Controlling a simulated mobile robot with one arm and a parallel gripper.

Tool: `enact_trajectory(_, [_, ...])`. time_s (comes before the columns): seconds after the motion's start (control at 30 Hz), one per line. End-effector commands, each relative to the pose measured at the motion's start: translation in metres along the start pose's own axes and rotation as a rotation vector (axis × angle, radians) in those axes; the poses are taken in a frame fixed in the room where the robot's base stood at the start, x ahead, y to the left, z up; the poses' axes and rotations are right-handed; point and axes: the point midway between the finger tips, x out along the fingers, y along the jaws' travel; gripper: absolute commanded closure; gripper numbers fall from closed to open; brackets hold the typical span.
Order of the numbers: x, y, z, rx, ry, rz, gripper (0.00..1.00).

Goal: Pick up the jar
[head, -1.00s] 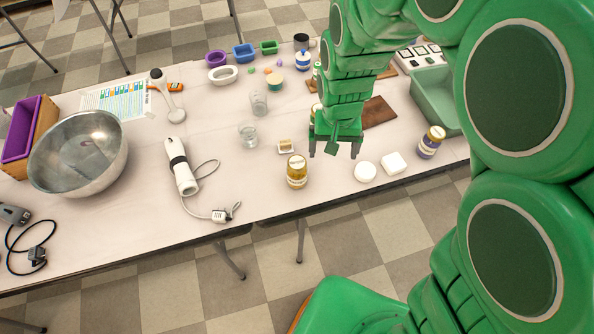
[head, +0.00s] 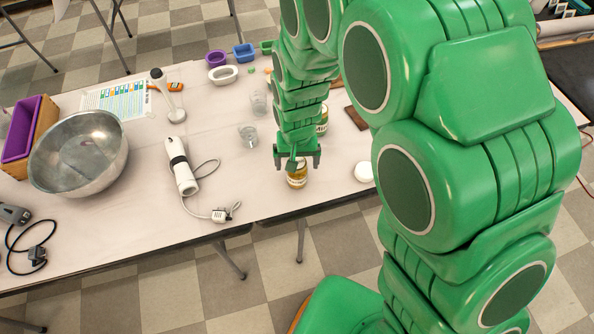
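An amber jar with a white label (head: 297,181) stands upright near the front edge of the table. My gripper (head: 297,164) points down at the jar's top, with its fingers spread apart to the left and right. The gripper hides most of the jar's lid. I cannot tell whether the fingers are above the jar or around its top; no contact shows. A second labelled jar (head: 323,121) shows partly behind my arm.
Left of the jar lie a white stick blender (head: 183,168) and its cord. Clear glasses (head: 248,133) stand behind. A round white piece (head: 363,172) lies to the right. A large metal bowl (head: 78,155) is at the left. My arm hides the table's right part.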

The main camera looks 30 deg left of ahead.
Motion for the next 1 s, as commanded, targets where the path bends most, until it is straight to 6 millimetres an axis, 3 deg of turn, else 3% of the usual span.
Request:
enact_trajectory(0.4, [0.042,0.000,0.006,0.000,-0.001,0.001,0.07])
enact_trajectory(0.73, [0.049,0.000,0.005,0.000,0.002,0.000,0.07])
enact_trajectory(0.77, [0.049,0.000,0.005,0.000,0.002,0.000,0.09])
enact_trajectory(1.0, [0.049,0.000,0.005,0.000,0.001,0.000,0.46])
